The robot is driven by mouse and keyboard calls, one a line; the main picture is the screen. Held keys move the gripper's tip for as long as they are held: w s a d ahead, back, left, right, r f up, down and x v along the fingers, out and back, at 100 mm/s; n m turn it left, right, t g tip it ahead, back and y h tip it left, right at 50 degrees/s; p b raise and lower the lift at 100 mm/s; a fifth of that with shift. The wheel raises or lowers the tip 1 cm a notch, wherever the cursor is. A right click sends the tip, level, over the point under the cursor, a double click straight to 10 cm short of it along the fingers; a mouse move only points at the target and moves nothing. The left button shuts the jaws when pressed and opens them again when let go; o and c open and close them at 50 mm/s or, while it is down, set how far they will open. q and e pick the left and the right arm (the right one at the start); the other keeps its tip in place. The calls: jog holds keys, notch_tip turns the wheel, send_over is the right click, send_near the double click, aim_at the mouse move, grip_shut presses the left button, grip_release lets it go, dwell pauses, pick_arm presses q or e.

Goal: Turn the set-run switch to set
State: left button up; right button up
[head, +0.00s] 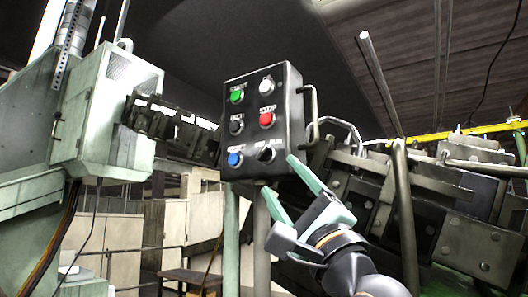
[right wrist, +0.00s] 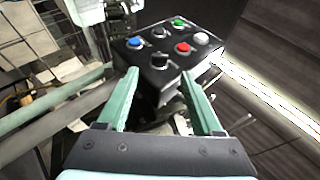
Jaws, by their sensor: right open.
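The set-run switch (head: 266,154) is a black knob at the lower right of a dark control box (head: 250,108). It also shows in the right wrist view (right wrist: 159,60) on the box's near edge. I cannot tell clearly which way the knob points. My right gripper (head: 280,175), with pale green fingers, is open and empty just below and to the right of the switch. In the right wrist view the gripper's fingertips (right wrist: 159,76) are apart, with the switch between and beyond them. They look clear of the knob. My left gripper is not in view.
The box also carries a green button (head: 237,96), a red button (head: 267,118), a blue button (head: 235,159), a black button and a white one. A metal handle (head: 311,115) sticks out on its right side. Heavy machinery (head: 450,215) stands close on the right.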

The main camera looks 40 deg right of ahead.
aim_at(263, 154)
jog(key=p+x, duration=0.3)
jog(key=x, duration=0.5)
jog(key=shift+w+r, duration=0.2)
jog(key=shift+w, duration=0.15)
grip_shut()
